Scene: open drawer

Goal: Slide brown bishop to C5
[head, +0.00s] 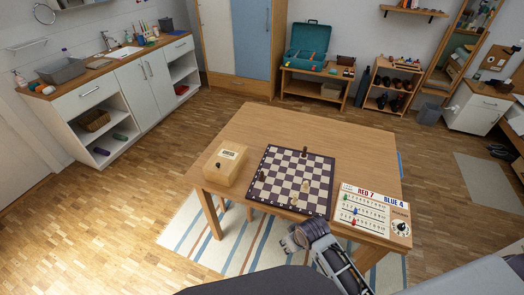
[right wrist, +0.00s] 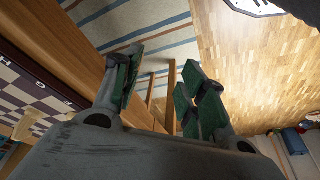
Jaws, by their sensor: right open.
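A dark purple and white chessboard (head: 323,201) lies on the wooden table. One dark piece (head: 304,152) stands near its far edge and another dark piece (head: 262,176) near its left side. They are too small to tell which is the brown bishop. Pale pieces (head: 305,186) stand right of the middle and nearer the front (head: 294,201). My right gripper (head: 293,240) is at the table's front edge, apart from the board. In the right wrist view its green-padded fingers (right wrist: 155,85) are spread and empty. My left gripper is not in view.
The table's far part (head: 300,122) is clear. A striped rug (head: 190,237) lies under the table.

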